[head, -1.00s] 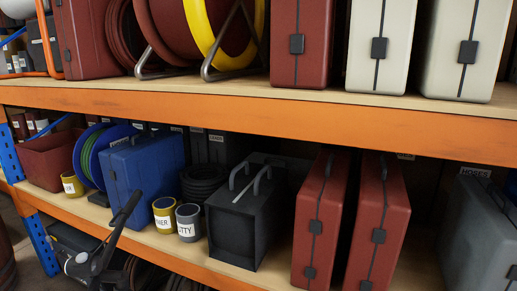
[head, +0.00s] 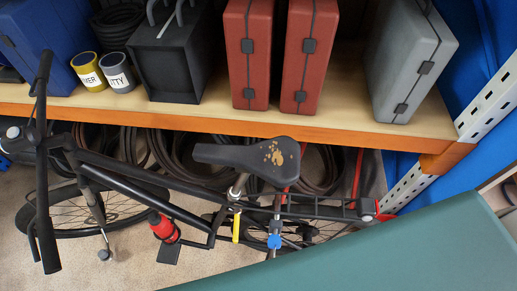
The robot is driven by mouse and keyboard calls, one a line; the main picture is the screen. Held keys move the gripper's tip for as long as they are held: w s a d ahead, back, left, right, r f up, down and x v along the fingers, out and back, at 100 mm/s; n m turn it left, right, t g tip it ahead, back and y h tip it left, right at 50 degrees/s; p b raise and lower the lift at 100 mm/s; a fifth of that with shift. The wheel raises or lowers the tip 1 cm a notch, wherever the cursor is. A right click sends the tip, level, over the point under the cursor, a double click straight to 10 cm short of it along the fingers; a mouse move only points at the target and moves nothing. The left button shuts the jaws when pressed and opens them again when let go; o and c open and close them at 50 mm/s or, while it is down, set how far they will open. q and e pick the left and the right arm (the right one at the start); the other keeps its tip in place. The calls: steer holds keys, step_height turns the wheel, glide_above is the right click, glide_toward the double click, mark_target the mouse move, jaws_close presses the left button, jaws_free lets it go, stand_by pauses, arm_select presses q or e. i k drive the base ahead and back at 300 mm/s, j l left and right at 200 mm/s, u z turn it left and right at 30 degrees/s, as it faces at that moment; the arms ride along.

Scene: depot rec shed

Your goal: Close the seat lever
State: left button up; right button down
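A black bicycle stands in front of the shelf in the head view, its handlebar at the left. Its worn black saddle (head: 250,158) has tan patches and sits on a silver seat post. A yellow lever (head: 236,226) hangs down below the saddle on the seat tube. A blue part (head: 275,241) shows just right of it, lower on the bike. I cannot tell from this distance whether the seat lever is open or closed. Neither of my grippers is in view.
An orange-edged shelf (head: 190,119) holding red cases, a grey case (head: 409,68) and tins runs behind the bike. A teal flat surface (head: 400,245) fills the lower right. Coiled hoses lie under the shelf. Bare floor shows at lower left.

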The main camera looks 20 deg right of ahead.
mark_target(237, 212)
steer(key=k+l+u, duration=0.25)
steer(key=k+l, duration=0.2)
steer(key=k+l+z, duration=0.3)
steer(key=k+l, duration=0.25)
steer(key=k, duration=0.2)
